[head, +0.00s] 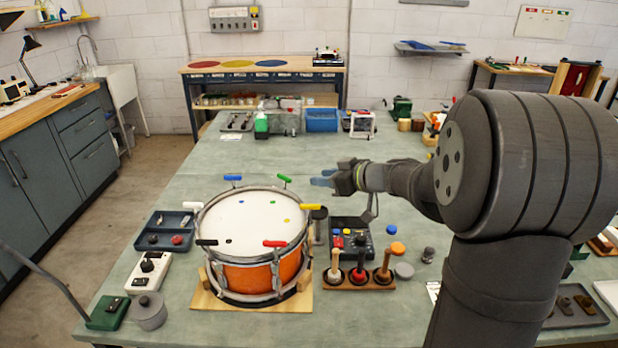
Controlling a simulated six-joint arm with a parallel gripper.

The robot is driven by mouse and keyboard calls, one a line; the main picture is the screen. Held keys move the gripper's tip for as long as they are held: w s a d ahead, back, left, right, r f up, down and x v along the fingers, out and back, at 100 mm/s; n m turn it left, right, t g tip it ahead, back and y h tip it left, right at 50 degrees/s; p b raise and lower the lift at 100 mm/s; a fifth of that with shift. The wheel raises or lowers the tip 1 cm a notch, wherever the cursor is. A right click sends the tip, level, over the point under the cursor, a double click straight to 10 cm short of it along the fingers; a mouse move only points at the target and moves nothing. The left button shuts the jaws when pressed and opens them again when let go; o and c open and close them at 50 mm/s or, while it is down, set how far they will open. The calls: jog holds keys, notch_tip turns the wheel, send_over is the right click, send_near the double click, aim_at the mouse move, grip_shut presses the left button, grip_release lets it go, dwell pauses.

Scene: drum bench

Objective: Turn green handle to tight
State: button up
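The drum (249,269) has an orange shell, a white head and a metal rim, and sits on a wooden base. The green handle (285,179) stands at the far right of the rim, slanting down to the right. My gripper (322,179) is to the right of the green handle and apart from it, with bluish fingertips pointing left. It is too small to tell whether the fingers are open or shut. No tight marking for the handle is readable.
Other rim handles are blue (233,178), yellow (310,207), red (275,243) and black (206,242). A wooden rack with upright tools (358,283) and a dark tray (352,234) stand right of the drum.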

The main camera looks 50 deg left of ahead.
jog(key=shift+v, duration=0.95)
